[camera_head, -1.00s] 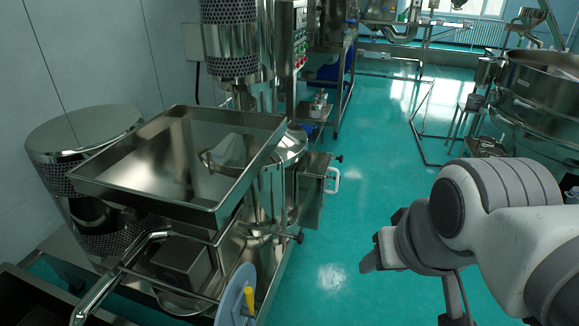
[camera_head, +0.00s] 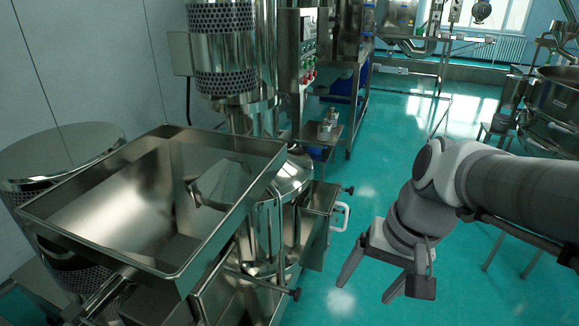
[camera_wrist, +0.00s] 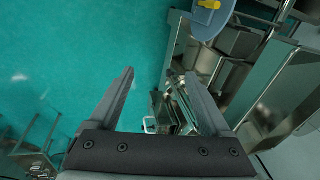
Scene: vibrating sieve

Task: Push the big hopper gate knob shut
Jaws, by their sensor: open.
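The big steel hopper (camera_head: 225,245) is a wide, shallow, open pan at the left in the head view. Below and right of it, a rod ends in a dark knob (camera_head: 295,294). A second dark knob (camera_head: 348,190) sticks out from a steel box farther back. I cannot tell for sure which one is the gate knob. My gripper (camera_head: 366,292) is open and empty, fingers pointing down, over the floor right of the lower knob and apart from both. In the wrist view my gripper (camera_wrist: 160,73) spreads its fingers over floor and machine; neither knob shows clearly there.
A white handle (camera_head: 340,217) sits on the steel box and also shows in the wrist view (camera_wrist: 149,125). A blue-grey disc (camera_wrist: 205,18) with a yellow handle is at the wrist view's top. Green floor (camera_head: 385,160) is free between the machines; a round sieve (camera_head: 560,105) stands right.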

